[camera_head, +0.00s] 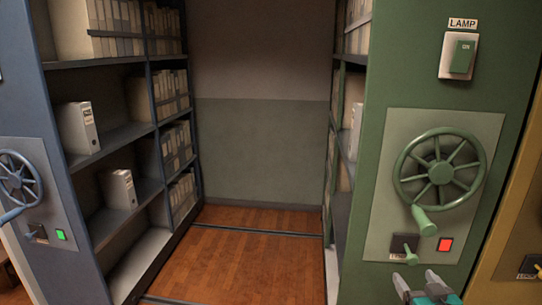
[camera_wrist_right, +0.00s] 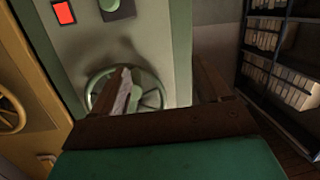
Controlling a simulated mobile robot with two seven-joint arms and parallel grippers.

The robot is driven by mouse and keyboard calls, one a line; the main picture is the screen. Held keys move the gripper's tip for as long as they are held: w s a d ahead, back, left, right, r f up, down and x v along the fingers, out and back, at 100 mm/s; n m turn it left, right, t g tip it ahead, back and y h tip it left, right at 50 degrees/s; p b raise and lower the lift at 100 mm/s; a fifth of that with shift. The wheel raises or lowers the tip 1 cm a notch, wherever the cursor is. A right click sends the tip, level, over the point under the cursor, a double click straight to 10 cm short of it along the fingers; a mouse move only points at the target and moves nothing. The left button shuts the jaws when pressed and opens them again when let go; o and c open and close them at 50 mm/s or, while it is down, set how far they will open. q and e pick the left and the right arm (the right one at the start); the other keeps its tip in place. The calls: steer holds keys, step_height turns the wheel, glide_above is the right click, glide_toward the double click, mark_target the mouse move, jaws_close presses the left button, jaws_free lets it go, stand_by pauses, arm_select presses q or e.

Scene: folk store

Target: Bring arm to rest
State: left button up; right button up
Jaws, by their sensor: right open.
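My right gripper (camera_head: 418,281) is at the bottom right of the head view, in front of the green shelf unit (camera_head: 352,255) and below its lever (camera_head: 405,246) and red light (camera_head: 445,245). Its two fingers stand apart with nothing visible between them. In the right wrist view the open fingers of my right gripper (camera_wrist_right: 165,85) point towards the green unit's panel. The handwheel (camera_wrist_right: 150,92) there is partly hidden behind the fingers, and the red light (camera_wrist_right: 63,12) shows at the top left. My left gripper is in neither view.
The green handwheel (camera_head: 440,172) and a lamp switch (camera_head: 462,57) are on the green unit. A blue shelf unit (camera_head: 75,215) with binders and a green light (camera_head: 60,235) stands left. An open aisle (camera_head: 250,255) lies between them. A yellow unit (camera_head: 515,235) stands right.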

steer(key=s+a+f+n+g+y, duration=0.2)
steer(key=s+a+f+g, duration=0.1)
steer(key=s+a+f, duration=0.6)
steer(key=s+a, duration=0.3)
steer(key=s, duration=0.1)
steer(key=shift+s+a+f+y, duration=0.2)
steer(key=shift+s+a+y, duration=0.1)
steer(key=shift+a+y, duration=0.1)
steer(key=s+a, duration=0.2)
steer(key=s, duration=0.1)
steer(key=s+a+f+g, duration=0.1)
steer(key=s+a, duration=0.1)
steer(key=s, duration=0.2)
steer(key=s+a+g, duration=0.1)
steer(key=s+a, duration=0.2)
steer(key=shift+s+f+n+y, duration=0.2)
steer(key=shift+f+n+y, duration=0.1)
steer(key=shift+f+n, duration=0.1)
steer(key=shift+c, duration=0.2)
